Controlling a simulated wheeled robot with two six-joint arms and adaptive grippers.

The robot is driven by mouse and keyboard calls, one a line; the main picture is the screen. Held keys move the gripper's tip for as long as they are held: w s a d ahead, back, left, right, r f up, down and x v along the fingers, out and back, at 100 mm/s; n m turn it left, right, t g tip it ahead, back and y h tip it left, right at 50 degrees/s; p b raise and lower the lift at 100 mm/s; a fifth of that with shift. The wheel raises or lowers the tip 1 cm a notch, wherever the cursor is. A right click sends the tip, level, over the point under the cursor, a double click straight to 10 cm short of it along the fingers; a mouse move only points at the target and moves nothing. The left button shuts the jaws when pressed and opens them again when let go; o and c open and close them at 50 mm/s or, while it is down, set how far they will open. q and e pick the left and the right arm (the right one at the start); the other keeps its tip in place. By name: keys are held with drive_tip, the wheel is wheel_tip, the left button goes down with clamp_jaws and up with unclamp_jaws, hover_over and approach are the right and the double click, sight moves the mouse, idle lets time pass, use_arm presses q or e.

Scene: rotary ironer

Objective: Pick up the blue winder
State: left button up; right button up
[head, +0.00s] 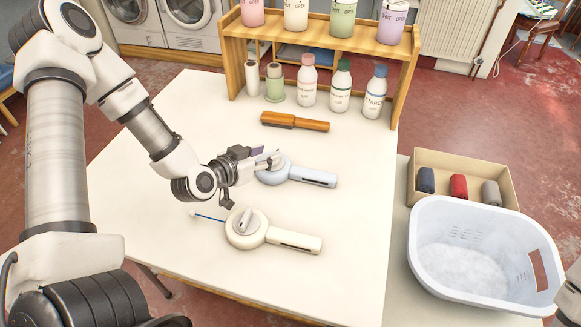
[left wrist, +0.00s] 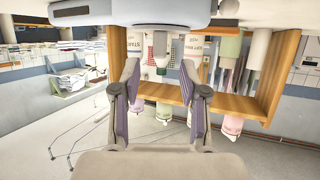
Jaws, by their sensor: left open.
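The blue winder (head: 312,177) lies on the white table, with a round drum at its left end and a handle with a dark slot pointing right. My left gripper (head: 272,158) is at the drum end and hides part of it. My right gripper is not in view.
At right stand a white basket (head: 425,265) and a box (head: 460,160) of rolls. The table's front right is bare.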

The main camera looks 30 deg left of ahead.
sight(278, 150)
use_arm(q)
drive_tip(key=x, duration=0.3)
drive_tip(key=b+x, duration=0.1)
drive_tip(key=x, duration=0.1)
drive_tip(key=shift+w+d+f, duration=0.1)
drive_tip(key=shift+w+f, duration=0.1)
drive_tip(key=shift+f, duration=0.2)
drive_tip(key=shift+s+r, duration=0.1)
clamp_jaws()
